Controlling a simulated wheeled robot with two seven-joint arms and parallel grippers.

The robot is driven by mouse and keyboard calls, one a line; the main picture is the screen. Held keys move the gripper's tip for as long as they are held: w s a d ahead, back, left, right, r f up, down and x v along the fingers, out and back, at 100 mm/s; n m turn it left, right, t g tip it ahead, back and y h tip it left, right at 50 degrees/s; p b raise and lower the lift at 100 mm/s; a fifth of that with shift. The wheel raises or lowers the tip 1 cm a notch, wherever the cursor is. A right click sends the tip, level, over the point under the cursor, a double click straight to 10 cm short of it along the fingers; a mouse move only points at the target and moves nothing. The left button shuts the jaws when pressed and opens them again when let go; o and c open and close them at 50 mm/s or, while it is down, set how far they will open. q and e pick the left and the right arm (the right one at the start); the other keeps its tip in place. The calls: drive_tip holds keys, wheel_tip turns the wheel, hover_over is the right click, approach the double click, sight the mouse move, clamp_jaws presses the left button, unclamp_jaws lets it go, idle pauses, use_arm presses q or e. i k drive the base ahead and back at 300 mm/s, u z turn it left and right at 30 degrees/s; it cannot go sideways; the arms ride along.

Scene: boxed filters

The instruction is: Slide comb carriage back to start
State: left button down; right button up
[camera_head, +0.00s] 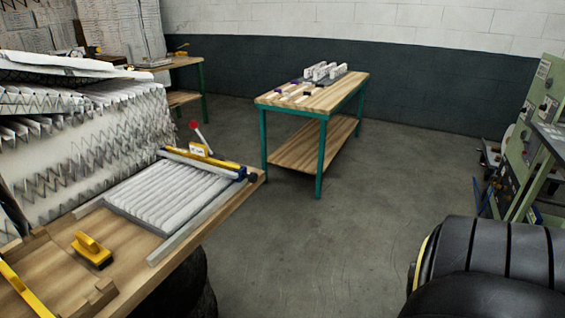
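The comb carriage (208,161) is a yellow and blue bar with a white label. It lies across the far end of a white pleated filter (168,197) on the wooden bench at left. A lever with a red knob (195,126) rises from it, tilted, and a black round knob sits at its right end. A grey rail (190,238) runs along the filter's right side. Neither of my grippers shows in this view, so their contact with the carriage cannot be seen.
A yellow-handled block (91,249) lies on the near bench (146,262). Stacked pleated filters (85,130) crowd the left. A green-legged table (325,95) with small parts stands behind open floor (320,235). Green machinery (530,130) stands at right.

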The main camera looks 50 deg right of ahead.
sight(238, 175)
drive_tip(key=z, duration=1.05)
drive_tip(key=k, duration=0.2)
drive_tip(key=z, duration=0.45)
drive_tip(key=i, duration=1)
drive_tip(key=u, duration=0.6)
